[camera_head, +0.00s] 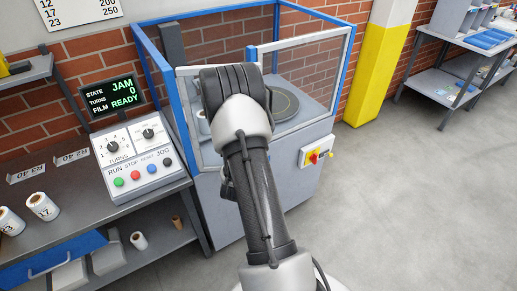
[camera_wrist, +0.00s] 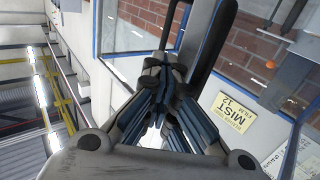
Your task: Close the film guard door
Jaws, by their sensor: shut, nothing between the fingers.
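The film guard is a blue-framed, clear-panelled enclosure (camera_head: 152,62) on a grey cabinet. A pale-framed clear panel, apparently the door (camera_head: 190,110), stands at its front left, largely behind my arm. How far it stands open cannot be told. In the wrist view my gripper (camera_wrist: 165,62) is shut and empty, its fingertips close to a dark upright bar (camera_wrist: 204,45), perhaps the door handle. Contact between them is unclear. The gripper is hidden behind my arm in the head view.
A round turntable (camera_head: 284,104) is inside the enclosure. A control box (camera_head: 136,152) and display reading JAM, 0, READY (camera_head: 112,95) stand on the left bench. A red-and-yellow switch (camera_head: 314,156) sticks out at the cabinet's front.

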